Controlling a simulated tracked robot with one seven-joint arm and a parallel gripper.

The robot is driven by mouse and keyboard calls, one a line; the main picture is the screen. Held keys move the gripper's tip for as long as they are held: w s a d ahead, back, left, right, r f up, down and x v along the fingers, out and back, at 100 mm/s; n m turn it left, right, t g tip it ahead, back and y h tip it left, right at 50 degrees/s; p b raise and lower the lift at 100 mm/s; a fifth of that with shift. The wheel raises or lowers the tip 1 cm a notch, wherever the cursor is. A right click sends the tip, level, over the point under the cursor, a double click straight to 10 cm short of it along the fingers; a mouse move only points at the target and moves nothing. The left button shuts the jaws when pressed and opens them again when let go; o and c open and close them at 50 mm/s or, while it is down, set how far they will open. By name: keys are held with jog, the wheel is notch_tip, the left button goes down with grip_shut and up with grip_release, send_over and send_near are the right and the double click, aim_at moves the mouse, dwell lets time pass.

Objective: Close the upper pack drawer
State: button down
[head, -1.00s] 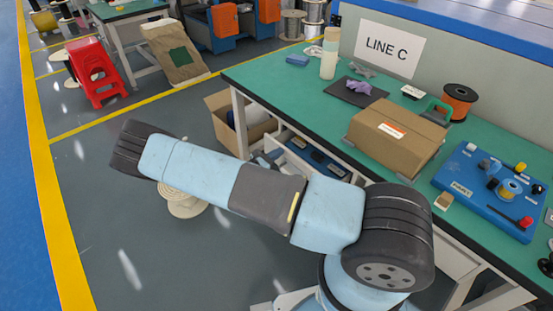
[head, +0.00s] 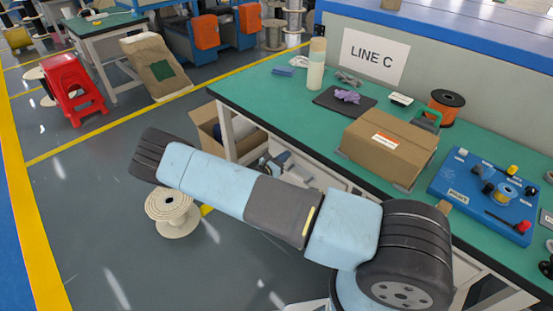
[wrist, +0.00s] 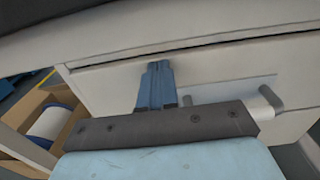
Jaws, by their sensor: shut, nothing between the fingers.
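The upper pack drawer's pale front (wrist: 110,88) fills much of the wrist view, just under the bench edge. A thin dark seam runs along its top. I cannot tell whether it is fully flush. A grey bar handle (wrist: 270,98) stands out at its right. My gripper (wrist: 158,70) has its blue fingers together and empty, up against the drawer front or very close to it, left of the handle. In the head view the drawer is mostly hidden behind my arm, and no open interior shows.
A cardboard box with a white roll (wrist: 52,125) stands left of the drawers. The green bench (head: 270,105) above carries a closed carton (head: 388,150) and a blue board (head: 470,185). A cable spool (head: 172,213) stands on the floor beyond my arm.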

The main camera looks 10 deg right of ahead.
jog(key=shift+d+r, duration=0.15)
jog(key=shift+d, duration=0.45)
jog(key=v, duration=1.5)
jog(key=shift+w+a+f, duration=0.2)
jog(key=shift+w, duration=0.15)
jog(key=s+d+r+m+g+y, duration=0.35)
jog(key=r+m, duration=0.25)
jog(key=r, duration=0.5)
jog(key=s+d+r+m+g+y, duration=0.2)
jog(key=d+r+m+g, duration=0.25)
jog(key=r, duration=0.65)
jog(key=s+d+r+m+g+y, duration=0.25)
jog(key=d+r+m, duration=0.35)
jog(key=r, duration=0.6)
jog(key=s+d+r+m+t+y, duration=0.2)
jog(key=s+r+m+y, duration=0.1)
jog(key=s+r, duration=0.6)
jog(key=s+d+r+m+t+y, duration=0.3)
jog(key=s+r+m, duration=0.3)
jog(key=s+r, duration=0.4)
jog(key=shift+s, duration=1.6)
